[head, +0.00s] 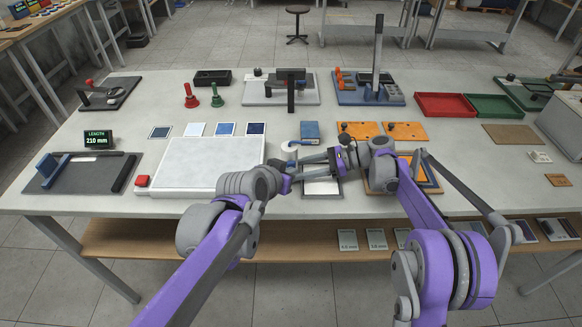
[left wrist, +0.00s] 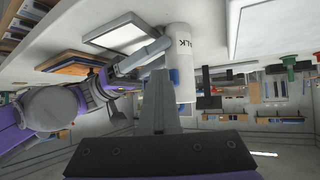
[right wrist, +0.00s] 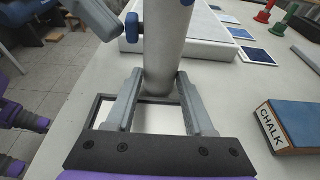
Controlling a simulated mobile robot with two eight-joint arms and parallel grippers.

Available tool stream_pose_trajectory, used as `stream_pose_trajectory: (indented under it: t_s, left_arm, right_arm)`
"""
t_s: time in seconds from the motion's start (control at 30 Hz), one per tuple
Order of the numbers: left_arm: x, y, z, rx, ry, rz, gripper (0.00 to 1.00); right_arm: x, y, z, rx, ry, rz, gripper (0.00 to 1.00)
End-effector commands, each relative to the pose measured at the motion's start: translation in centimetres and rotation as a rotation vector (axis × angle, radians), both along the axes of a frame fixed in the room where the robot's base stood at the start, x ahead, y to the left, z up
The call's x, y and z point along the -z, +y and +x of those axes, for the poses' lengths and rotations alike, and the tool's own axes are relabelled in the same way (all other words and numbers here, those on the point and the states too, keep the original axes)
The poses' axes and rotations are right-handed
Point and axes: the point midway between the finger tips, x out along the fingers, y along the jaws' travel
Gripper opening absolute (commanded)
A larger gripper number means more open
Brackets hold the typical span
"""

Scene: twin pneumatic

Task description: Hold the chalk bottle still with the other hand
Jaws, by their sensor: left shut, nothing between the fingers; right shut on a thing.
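The chalk bottle (head: 289,152) is a white cylinder near the table's front middle, partly hidden by my arms in the head view. The left wrist view shows its side (left wrist: 181,42) with part of a dark label and blue parts. In the right wrist view it (right wrist: 167,40) stands between the fingers of my right gripper (right wrist: 160,76), which is shut on it; a blue knob (right wrist: 132,28) juts from its side. My left gripper (head: 286,183) is shut and empty, just in front of the bottle. Its fingers (left wrist: 159,78) show close to the blue part; contact cannot be told.
A white board (head: 205,165) with a red button lies left of the bottle. A blue block labelled CHALK (right wrist: 300,124) lies behind it. A dark-framed white pad (head: 321,187) is at the front edge. Orange plates (head: 360,130) lie to the right.

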Motion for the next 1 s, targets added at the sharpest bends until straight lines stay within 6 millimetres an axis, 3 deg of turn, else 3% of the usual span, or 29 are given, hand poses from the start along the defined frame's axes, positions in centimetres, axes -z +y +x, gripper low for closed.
stream_pose_trajectory:
  t_s: [0.3,0.67,1.0]
  left_arm:
    - [0.0,-0.1,-1.6,0.000,-0.001,0.000,0.00]
    - [0.0,-0.2,-1.8,0.000,-0.001,0.000,0.00]
    - [0.0,-0.4,-4.9,0.002,0.000,0.001,0.00]
  right_arm:
    - [0.0,0.0,0.0,-0.001,0.000,0.000,0.22]
    - [0.0,0.0,0.0,0.000,0.000,0.000,0.22]
    - [0.0,0.0,0.0,0.000,0.000,0.000,0.22]
